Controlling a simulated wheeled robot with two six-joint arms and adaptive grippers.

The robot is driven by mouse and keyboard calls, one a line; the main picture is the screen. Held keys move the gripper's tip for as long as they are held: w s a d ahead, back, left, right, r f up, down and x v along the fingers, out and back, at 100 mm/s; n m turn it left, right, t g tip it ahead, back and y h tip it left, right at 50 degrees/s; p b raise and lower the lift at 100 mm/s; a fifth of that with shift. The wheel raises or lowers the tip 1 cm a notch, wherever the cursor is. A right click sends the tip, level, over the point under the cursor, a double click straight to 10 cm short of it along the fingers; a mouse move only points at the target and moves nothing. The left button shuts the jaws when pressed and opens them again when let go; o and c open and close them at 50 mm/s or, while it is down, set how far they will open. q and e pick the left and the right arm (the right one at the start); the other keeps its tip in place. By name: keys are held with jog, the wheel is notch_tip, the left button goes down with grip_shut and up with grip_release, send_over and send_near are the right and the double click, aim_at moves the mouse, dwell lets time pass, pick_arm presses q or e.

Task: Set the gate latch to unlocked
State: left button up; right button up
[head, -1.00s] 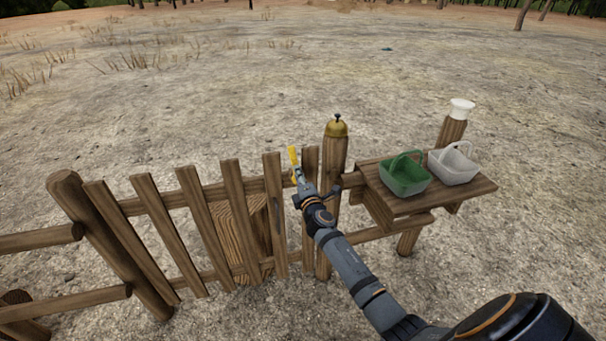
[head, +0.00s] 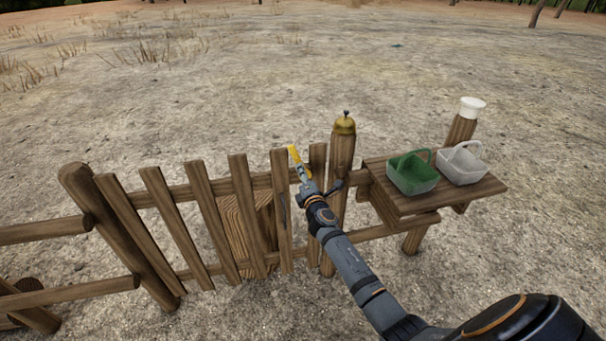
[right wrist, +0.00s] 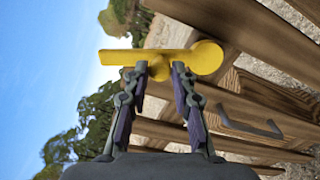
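The yellow gate latch (head: 294,154) sits near the top of the wooden gate (head: 240,205), at the gate's right end. In the right wrist view the latch (right wrist: 125,57) shows as a flat bar with a round disc at its right end and a small knob in the middle. My right gripper (head: 299,170) is at the latch. My left gripper is in neither view.
A post with a brass bell (head: 344,125) stands right of the gate. A wooden shelf (head: 400,206) beside it holds a green basket (head: 414,177) and a white basket (head: 462,168). A dark handle (right wrist: 250,126) shows on the gate. Open ground lies behind.

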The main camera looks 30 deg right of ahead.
jog(key=o, duration=0.3)
jog(key=v, duration=1.2)
